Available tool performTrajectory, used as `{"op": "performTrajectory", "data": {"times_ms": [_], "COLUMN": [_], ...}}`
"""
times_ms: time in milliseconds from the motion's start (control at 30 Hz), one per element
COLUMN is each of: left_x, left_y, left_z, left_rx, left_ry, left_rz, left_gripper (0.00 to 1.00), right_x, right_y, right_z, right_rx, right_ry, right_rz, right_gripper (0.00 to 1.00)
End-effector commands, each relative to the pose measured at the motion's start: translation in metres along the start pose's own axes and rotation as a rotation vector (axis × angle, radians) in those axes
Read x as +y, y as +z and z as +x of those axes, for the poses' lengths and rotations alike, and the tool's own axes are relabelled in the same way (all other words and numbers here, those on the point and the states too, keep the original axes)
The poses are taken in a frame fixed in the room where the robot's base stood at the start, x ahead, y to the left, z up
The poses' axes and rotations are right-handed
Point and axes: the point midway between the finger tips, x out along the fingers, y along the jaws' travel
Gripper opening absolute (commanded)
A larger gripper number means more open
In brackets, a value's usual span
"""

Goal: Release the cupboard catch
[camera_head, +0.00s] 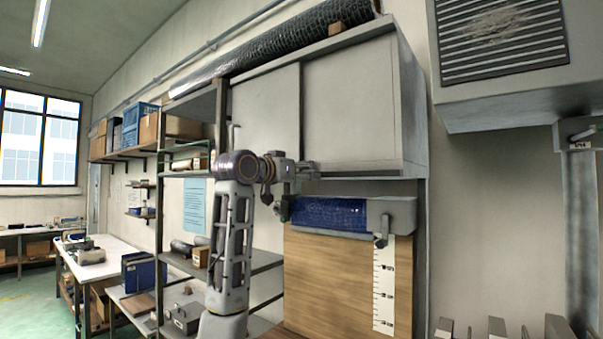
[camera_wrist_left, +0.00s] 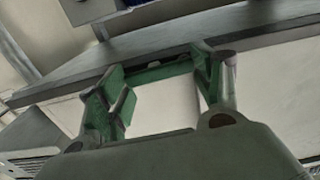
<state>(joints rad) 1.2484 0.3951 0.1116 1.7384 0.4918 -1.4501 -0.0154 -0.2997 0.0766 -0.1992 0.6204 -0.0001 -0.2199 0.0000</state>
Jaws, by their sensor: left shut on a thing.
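The cupboard (camera_head: 350,110) is a pale grey wall unit with flat doors, high in the head view. My left gripper (camera_head: 285,207) is just below its lower edge, near the left end of the blue roll. In the left wrist view the green fingers of my left gripper (camera_wrist_left: 160,70) straddle a narrow dark green bar beside a long grey edge (camera_wrist_left: 250,25). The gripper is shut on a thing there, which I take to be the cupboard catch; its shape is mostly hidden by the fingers. My right gripper is not in view.
A blue roll (camera_head: 325,214) on a grey holder hangs under the cupboard, above a wooden panel (camera_head: 330,270) with a white scale strip (camera_head: 384,290). Open metal shelves stand left of the arm. A grey vented box (camera_head: 505,60) juts out at upper right.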

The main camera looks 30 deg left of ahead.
Motion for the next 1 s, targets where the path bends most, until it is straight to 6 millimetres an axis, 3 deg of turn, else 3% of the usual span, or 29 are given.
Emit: {"op": "performTrajectory", "data": {"times_ms": [467, 500, 633, 1000], "left_x": [0.0002, 0.0001, 0.0002, 0.0002], "left_y": [0.0004, 0.0005, 0.0006, 0.001], "left_z": [-0.0005, -0.0005, -0.0004, -0.0005], "left_rx": [0.002, 0.002, 0.002, 0.001], "left_ry": [-0.001, -0.001, -0.001, 0.0], "left_rz": [0.049, 0.049, 0.048, 0.047], "left_gripper": [0.42, 0.71, 0.87, 0.88], "right_x": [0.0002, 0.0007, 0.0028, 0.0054], "right_y": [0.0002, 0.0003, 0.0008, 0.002], "right_z": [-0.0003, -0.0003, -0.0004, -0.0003], "right_rx": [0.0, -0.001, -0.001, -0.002], "right_ry": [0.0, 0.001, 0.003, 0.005], "right_rz": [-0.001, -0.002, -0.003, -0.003], "right_gripper": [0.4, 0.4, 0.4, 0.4]}}
